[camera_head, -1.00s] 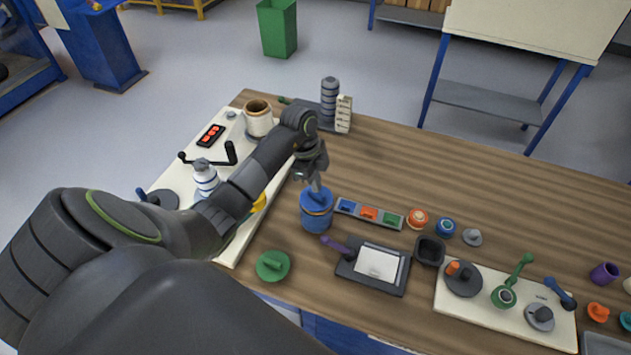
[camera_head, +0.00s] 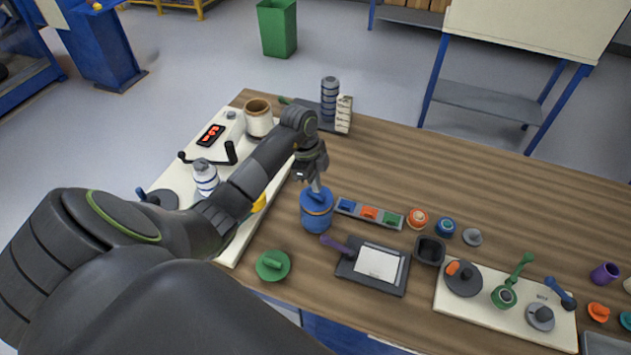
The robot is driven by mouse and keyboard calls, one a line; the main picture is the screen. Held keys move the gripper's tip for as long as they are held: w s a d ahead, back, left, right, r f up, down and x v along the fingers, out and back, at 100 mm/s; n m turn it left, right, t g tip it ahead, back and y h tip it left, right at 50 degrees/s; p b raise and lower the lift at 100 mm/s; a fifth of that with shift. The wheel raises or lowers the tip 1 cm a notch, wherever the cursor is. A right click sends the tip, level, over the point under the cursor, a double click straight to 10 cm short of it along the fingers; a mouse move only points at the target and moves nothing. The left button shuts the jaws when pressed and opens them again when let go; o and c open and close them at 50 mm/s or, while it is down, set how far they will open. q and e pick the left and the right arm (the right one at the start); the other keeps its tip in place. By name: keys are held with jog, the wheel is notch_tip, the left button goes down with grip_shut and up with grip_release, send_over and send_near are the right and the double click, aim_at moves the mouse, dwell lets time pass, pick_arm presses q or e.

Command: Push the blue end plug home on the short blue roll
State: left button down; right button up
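The short blue roll (camera_head: 317,217) stands upright on the table in front of my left arm. The blue end plug (camera_head: 317,196) sits at its top; I cannot tell how deep it is seated. My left gripper (camera_head: 316,184) points down from above, its fingertips at the plug. The fingers look close together, but whether they hold the plug's knob is too small to tell. My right gripper is not in view.
A tray of blue, orange and green pieces (camera_head: 368,214) lies just right of the roll. A clipboard-like pad (camera_head: 373,267) and a green plug (camera_head: 273,265) lie in front. A white machine board (camera_head: 240,235) is to the left. The table's back right is clear.

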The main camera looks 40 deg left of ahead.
pick_arm(q)
jog(key=shift+f+b, duration=0.35)
jog(key=shift+f, duration=0.2)
dwell(0.4)
notch_tip(320, 180, up, 6)
jog(key=p, duration=0.5)
notch_tip(320, 180, up, 2)
jog(key=shift+p, duration=0.55)
dwell(0.4)
